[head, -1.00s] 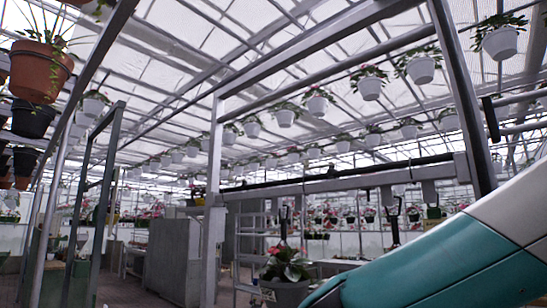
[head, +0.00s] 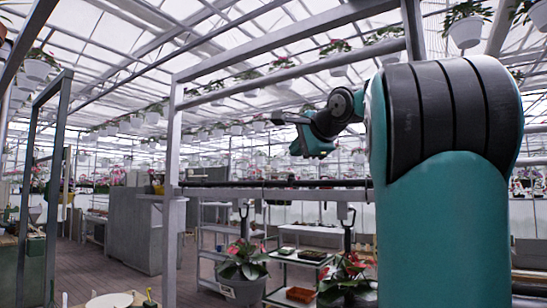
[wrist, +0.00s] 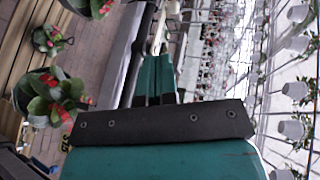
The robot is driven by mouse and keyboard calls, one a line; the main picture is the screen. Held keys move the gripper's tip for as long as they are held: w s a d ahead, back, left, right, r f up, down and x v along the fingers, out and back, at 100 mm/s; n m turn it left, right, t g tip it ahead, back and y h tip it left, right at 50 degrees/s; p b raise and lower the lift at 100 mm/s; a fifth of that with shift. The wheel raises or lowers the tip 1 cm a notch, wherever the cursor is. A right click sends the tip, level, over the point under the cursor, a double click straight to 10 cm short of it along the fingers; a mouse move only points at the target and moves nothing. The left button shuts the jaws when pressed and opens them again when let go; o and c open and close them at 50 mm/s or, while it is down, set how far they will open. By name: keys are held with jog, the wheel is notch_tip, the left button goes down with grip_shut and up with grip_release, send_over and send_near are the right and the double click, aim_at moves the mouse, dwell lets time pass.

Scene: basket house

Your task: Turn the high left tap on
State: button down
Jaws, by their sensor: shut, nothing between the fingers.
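I cannot make out a tap for certain in either view. Two dark hanging fittings, a left one (head: 243,211) and a right one (head: 348,218), show below the long rail in the head view, too small to identify. My gripper (head: 312,143) is raised above the rail in the picture, at the end of my bent arm. In the wrist view its teal fingers (wrist: 154,78) lie together beyond a black bar, with nothing seen between them. The head view does not show whether it touches anything.
A long grey rail (head: 270,193) crosses below the arm, joined to a metal post (head: 173,150). Potted red-flowered plants, one in a grey pot (head: 240,288), and a trolley shelf (head: 300,260) stand below. White pots hang overhead. The brick floor (head: 115,278) at left has open room.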

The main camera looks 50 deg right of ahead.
aim_at(269, 169)
jog(key=p+x, duration=0.1)
jog(key=x, duration=0.3)
jog(key=r+p+x, duration=0.1)
jog(key=p+x, duration=0.1)
jog(key=x, duration=0.3)
jog(key=d+p+x, duration=0.1)
jog(key=x, duration=0.3)
jog(key=shift+w+r+p, duration=0.2)
jog(key=shift+w+p, duration=0.2)
jog(key=shift+s+m+h, duration=0.1)
jog(key=shift+m+h, duration=0.2)
jog(key=shift+d+b, duration=0.1)
jog(key=shift+b, duration=0.25)
